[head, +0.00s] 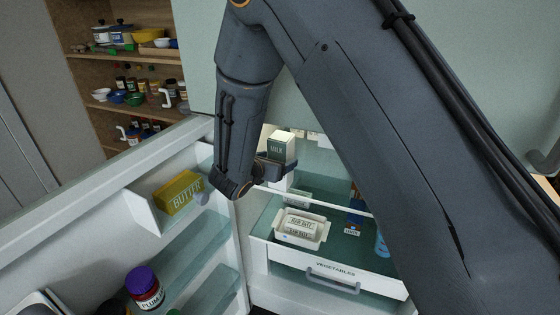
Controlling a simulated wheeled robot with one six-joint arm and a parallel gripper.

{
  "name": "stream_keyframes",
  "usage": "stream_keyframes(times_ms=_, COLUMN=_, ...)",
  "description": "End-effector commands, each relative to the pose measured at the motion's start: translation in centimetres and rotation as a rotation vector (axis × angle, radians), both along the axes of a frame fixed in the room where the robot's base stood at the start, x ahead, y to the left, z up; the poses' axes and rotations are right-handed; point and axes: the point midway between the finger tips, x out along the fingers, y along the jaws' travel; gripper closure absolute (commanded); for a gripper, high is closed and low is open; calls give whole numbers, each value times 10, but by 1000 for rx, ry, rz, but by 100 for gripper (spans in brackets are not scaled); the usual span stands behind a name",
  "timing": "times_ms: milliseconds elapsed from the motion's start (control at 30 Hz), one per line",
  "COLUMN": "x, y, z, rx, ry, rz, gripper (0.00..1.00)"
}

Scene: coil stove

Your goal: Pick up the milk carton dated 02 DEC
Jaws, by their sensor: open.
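A milk carton (283,146) with a white top and a dark front marked MILK stands upright inside the open fridge. No date can be read on it. My gripper (278,167) is open and right at the carton's lower part, overlapping it in the head view. I cannot tell whether the jaws are around the carton or only in front of it. My forearm and wrist hide part of the fridge to the left and right, and the carton's base is hidden.
The open fridge door (95,190) holds a yellow butter box (178,192) and a purple-lidded jar (145,288). Below the gripper, a white tub (300,229) sits on glass above the vegetables drawer (335,272). Pantry shelves (125,57) stand at the back left.

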Motion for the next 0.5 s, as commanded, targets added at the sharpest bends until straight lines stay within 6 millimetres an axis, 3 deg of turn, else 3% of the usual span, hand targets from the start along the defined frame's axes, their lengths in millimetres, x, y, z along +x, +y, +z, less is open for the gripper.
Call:
stream_keyframes(times_ms=300, x=33, y=-13, z=-12, rx=0, ry=1, rz=0, gripper=25)
stream_keyframes(times_ms=500, x=36, y=-14, z=-14, rx=0, ry=1, rz=2, gripper=25)
